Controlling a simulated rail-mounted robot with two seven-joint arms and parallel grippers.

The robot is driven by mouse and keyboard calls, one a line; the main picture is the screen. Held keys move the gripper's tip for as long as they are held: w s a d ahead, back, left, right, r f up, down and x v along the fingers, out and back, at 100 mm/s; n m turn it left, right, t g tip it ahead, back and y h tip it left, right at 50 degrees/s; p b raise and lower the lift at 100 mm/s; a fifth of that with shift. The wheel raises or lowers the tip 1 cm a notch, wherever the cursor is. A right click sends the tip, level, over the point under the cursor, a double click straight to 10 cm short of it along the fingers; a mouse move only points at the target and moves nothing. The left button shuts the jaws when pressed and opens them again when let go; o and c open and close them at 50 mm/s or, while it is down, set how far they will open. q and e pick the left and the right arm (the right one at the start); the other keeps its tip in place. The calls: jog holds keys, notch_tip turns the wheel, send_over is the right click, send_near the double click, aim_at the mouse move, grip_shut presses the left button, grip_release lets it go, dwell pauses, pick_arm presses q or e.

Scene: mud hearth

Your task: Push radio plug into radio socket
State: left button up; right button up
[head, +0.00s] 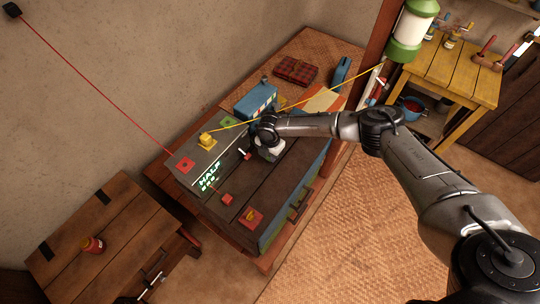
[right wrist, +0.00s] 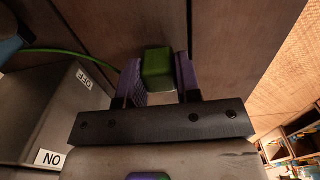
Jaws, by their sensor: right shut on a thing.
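My right gripper (right wrist: 160,78) is shut on a green block-shaped plug (right wrist: 157,68), which has a purple finger on each side. A green cable (right wrist: 70,53) runs off to the left near it. In the head view the right gripper (head: 268,147) is over the dark table top, right of the grey panel box; its fingertips and the plug are hidden there. A green square socket (head: 226,121) is on the far end of the box top, with no plug visible in it. A blue radio-like box (head: 255,100) stands behind the gripper. My left gripper is not in view.
Red (head: 227,199) and orange (head: 250,217) pieces are nearer.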

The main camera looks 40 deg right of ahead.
jog(key=r, duration=0.3)
jog(key=shift+s+d, duration=0.15)
jog(key=shift+s, duration=0.05)
jog(key=s+d+r, duration=0.5)
jog(key=s+r, duration=0.1)
jog(key=s, duration=0.4)
jog(key=shift+r+p, duration=0.3)
